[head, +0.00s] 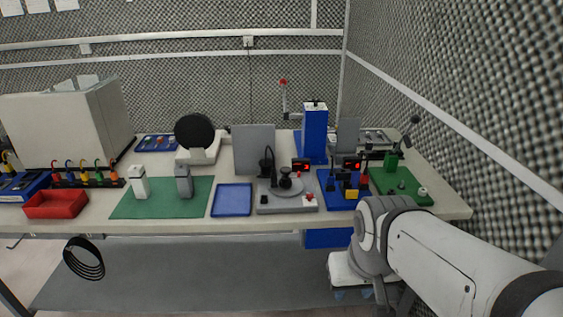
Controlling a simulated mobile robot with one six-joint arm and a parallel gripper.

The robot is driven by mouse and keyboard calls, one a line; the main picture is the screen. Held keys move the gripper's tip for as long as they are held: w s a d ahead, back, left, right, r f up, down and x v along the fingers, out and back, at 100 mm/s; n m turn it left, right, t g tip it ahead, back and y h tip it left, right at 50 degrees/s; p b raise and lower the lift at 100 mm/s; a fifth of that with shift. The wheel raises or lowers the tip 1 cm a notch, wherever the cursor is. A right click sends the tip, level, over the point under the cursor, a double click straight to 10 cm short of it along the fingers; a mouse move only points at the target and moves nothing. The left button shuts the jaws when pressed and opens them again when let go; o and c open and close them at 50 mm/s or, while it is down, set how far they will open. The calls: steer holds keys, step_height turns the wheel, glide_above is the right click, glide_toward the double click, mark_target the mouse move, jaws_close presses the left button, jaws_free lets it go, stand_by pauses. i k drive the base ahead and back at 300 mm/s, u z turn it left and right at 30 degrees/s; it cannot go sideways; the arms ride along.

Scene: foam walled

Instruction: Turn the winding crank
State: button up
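A tall blue post (314,135) stands towards the back of the workbench, right of centre. A thin grey crank arm (285,103) rises on its left side, with a red knob (283,82) at the top; this looks like the winding crank. How it joins the post is too small to tell. My white arm reaches in from the lower right, with its bend in front of the bench's front edge. My gripper does not show, and nothing is seen touching the crank.
In front of the post are a grey station with a round plate (287,187), a blue board (343,190) and a green board (401,187). A grey upright panel (254,150) stands left of the post. An empty blue tray (232,199) lies front centre. A foam wall rises at right.

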mark_target(287, 185)
steer(key=u, duration=0.05)
steer(key=k, duration=1.2)
steer(key=z, duration=1.2)
steer(key=i, duration=1.45)
steer(key=u, duration=2.35)
steer(key=i, duration=1)
steer(key=z, duration=0.1)
